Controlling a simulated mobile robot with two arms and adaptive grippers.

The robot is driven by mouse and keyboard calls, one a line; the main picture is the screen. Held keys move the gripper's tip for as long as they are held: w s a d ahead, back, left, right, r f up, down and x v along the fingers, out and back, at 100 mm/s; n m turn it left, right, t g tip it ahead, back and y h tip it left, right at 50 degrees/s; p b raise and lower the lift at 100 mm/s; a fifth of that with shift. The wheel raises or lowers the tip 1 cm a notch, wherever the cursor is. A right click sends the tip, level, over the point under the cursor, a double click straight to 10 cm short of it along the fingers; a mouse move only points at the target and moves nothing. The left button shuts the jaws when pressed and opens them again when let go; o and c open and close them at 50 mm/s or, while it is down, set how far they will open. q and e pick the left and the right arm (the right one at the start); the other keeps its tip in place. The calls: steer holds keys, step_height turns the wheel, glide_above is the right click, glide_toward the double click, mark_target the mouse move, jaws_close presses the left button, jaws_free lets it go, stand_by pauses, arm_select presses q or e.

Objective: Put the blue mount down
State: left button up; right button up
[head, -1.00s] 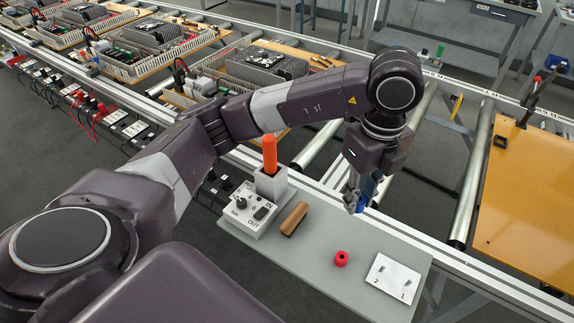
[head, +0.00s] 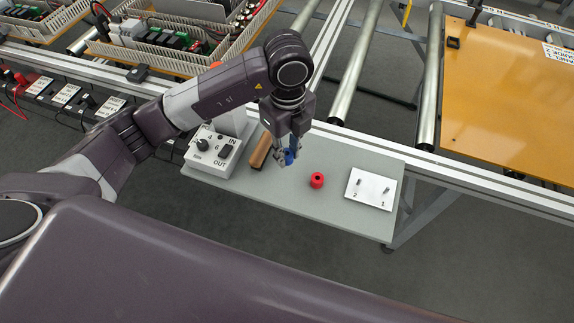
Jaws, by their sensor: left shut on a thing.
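My left gripper (head: 283,158) is over the grey shelf (head: 312,205), pointing down. It is shut on the blue mount (head: 291,155), which is partly hidden by the fingers. I cannot tell whether the mount touches the shelf. A red round piece (head: 317,180) with a dark hole stands on the shelf just right of the gripper. A white plate (head: 370,188) with two pegs, marked 2 and 1, lies further right. My right gripper is not in view.
A brown wooden-looking bar (head: 260,151) lies left of the gripper. Metal rollers (head: 357,62) and an orange panel (head: 510,95) are behind. The shelf's front strip is clear.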

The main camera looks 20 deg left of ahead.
mark_target(287, 174)
arm_select(q)
step_height(287, 174, down, 2)
steer(key=shift+f, duration=0.2)
step_height(287, 174, down, 4)
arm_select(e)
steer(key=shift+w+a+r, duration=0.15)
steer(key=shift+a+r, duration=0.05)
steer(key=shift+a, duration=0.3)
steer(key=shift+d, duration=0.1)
arm_select(q)
steer(key=shift+f, duration=0.2)
steer(key=o, duration=0.9)
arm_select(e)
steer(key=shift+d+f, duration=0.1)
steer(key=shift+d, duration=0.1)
arm_select(q)
steer(key=shift+r, duration=0.1)
